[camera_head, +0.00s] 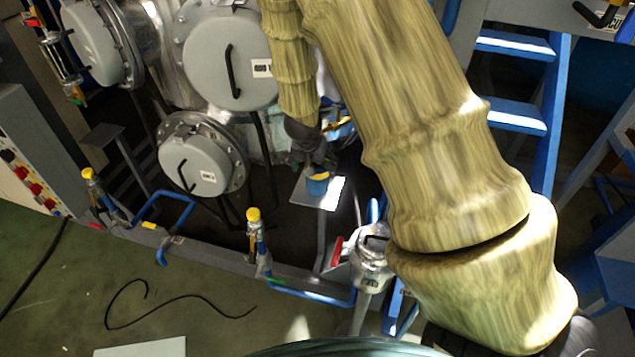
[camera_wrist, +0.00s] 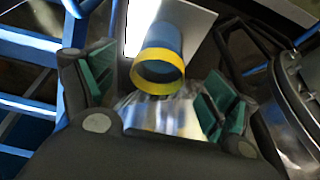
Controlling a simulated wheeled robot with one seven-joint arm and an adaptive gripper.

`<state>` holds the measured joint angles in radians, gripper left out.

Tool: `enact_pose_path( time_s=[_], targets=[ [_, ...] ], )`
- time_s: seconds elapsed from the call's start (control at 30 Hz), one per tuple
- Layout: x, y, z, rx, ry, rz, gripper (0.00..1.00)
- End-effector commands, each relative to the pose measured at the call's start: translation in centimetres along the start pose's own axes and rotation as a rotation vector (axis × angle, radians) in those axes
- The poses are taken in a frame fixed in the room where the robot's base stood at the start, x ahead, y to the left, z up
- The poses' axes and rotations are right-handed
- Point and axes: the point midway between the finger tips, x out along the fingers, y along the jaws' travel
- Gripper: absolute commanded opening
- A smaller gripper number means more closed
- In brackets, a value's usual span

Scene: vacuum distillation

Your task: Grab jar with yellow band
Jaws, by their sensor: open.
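The jar with the yellow band (camera_wrist: 163,60) is a blue cylinder with a yellow ring at its near end. It stands on a flat pale plate (camera_wrist: 200,22), and in the head view the jar (camera_head: 317,185) shows just below my gripper. My gripper (camera_wrist: 155,95) is open, with a green-padded finger on each side. In the wrist view the jar appears beyond the fingertips and roughly between them, with visible space on both sides. In the head view my gripper (camera_head: 313,160) hides part of the jar's top. I cannot tell the exact gap between them.
Large grey vessels with round lids (camera_head: 232,62) stand to the left of my gripper. Blue steps (camera_head: 515,115) stand at the right. Yellow-topped valves (camera_head: 254,215) and blue pipes line the frame edge. A black cable (camera_head: 180,300) lies on the green floor.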

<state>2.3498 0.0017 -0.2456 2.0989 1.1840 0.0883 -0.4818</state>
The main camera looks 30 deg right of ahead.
Motion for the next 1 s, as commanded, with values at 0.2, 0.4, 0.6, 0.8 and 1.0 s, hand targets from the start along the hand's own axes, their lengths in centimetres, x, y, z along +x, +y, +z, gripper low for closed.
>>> enact_pose_path(
  time_s=[0.2,0.4,0.6,0.8,1.0],
  targets=[
    [2.9,0.0,0.1,0.003,-0.002,0.000,0.87],
    [4.4,0.0,0.0,0.001,0.000,0.000,0.87],
    [5.0,-0.1,0.0,0.001,0.000,0.000,0.87],
    [7.0,-0.2,0.1,0.003,-0.001,0.000,0.87],
    [9.4,-0.4,0.0,0.002,0.000,0.000,0.87]
  ],
)
